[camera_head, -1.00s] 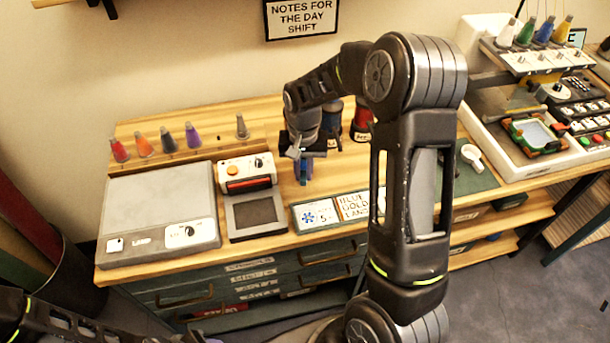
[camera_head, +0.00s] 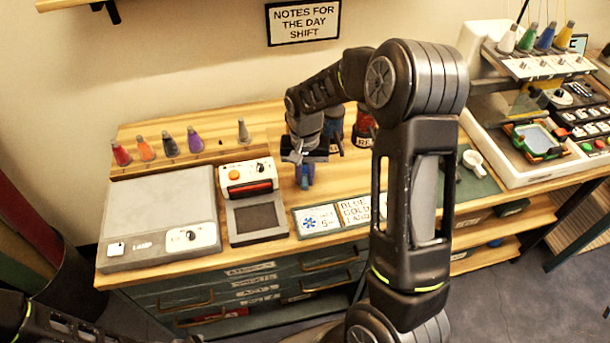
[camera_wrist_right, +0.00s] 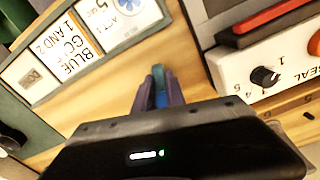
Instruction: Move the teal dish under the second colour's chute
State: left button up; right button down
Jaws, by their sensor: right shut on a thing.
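My right gripper (camera_head: 305,158) is over the table, left of centre, pointing down. It is shut on a small blue-teal thing (camera_wrist_right: 158,76), which shows between its fingers in the right wrist view; I cannot tell whether it is part of a dish. No teal dish can be made out for sure. A machine (camera_head: 545,65) at the right has white, green, blue and yellow cones on top. Under it lies a green frame with orange corners and a pale blue-teal middle (camera_head: 535,138). My left gripper is out of view.
A card (camera_head: 355,209) reading blue and gold lies in front of the gripper; it also shows in the wrist view (camera_wrist_right: 72,53). A white sealing device (camera_head: 247,175) and a grey light box (camera_head: 160,215) stand left. A white cup (camera_head: 475,162) sits on a green mat.

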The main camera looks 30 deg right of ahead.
jog(key=shift+f+b, duration=0.55)
jog(key=shift+f, duration=0.1)
dwell(1.2)
jog(key=c, duration=1.3)
grip_release()
jog(key=shift+r+p, duration=1.55)
jog(key=shift+r, duration=0.75)
jog(key=s+a+r+p, duration=0.2)
jog(key=s+r, duration=0.1)
jog(key=s, duration=0.2)
jog(key=shift+s, duration=0.35)
